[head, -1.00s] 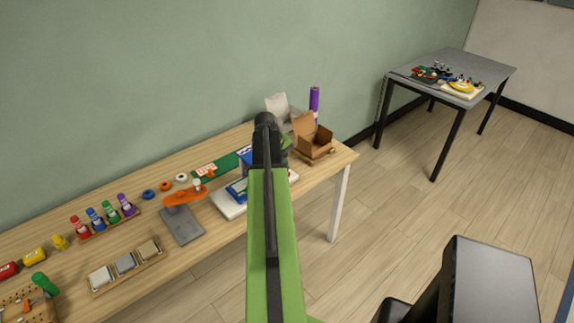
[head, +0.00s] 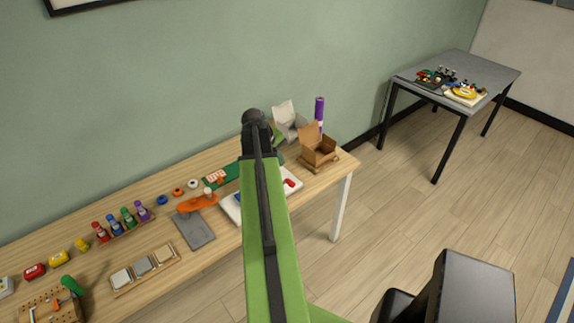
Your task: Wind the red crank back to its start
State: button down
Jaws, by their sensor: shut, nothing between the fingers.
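A small red part (head: 289,183), perhaps the red crank, shows on a white base plate (head: 233,211) on the long wooden bench, just right of my green arm. It is too small to tell its shape or how far it is turned. My arm rises through the middle of the head view and covers much of the white plate. The arm's black joint is in sight above the bench, but the gripper and its fingertips are hidden behind the arm.
An open cardboard box (head: 318,156) and purple tube (head: 319,112) stand right. A grey table (head: 480,70) stands far right; floor between is clear.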

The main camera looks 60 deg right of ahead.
jog(key=w+a+f, duration=0.1)
jog(key=a+f, duration=0.1)
jog(key=a, duration=0.1)
jog(key=h+b, duration=0.1)
jog(key=b, duration=1.1)
send_near(290, 183)
jog(key=x, duration=0.6)
jog(key=shift+w, duration=0.25)
jog(key=shift+s+d+f+b, duration=0.2)
jog(key=shift+d+f+b, duration=0.15)
jog(key=shift+f, duration=0.05)
jog(key=shift+r, duration=0.1)
jog(key=shift+w, duration=0.15)
